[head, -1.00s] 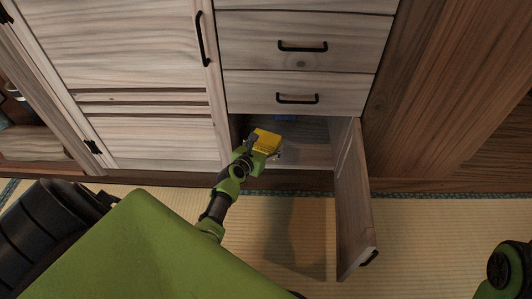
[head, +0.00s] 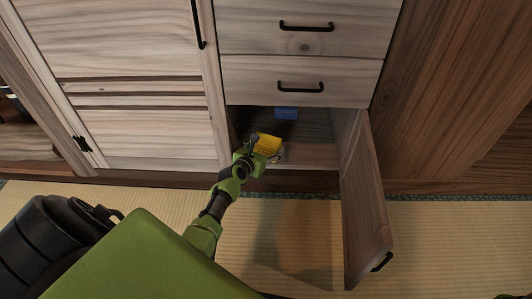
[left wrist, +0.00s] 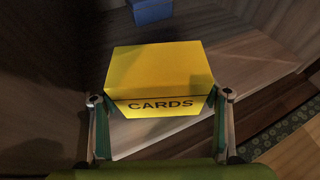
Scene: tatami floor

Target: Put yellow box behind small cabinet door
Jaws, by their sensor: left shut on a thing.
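The yellow box (head: 268,144), marked "CARDS", is held by my left gripper (head: 262,152) at the opening of the small cabinet. In the left wrist view the yellow box (left wrist: 158,78) sits between the two fingers of the left gripper (left wrist: 160,112), which are shut on its sides. The small cabinet door (head: 364,200) stands open, swung out toward the robot on the right of the opening. The cabinet's inside (head: 312,124) is dark. My right gripper does not show in either view.
A blue object (head: 286,113) lies deeper inside the cabinet; it also shows in the left wrist view (left wrist: 151,11). Drawers (head: 300,80) with black handles are above the opening. A larger closed door (head: 140,135) is to the left. Tatami floor (head: 300,240) is clear in front.

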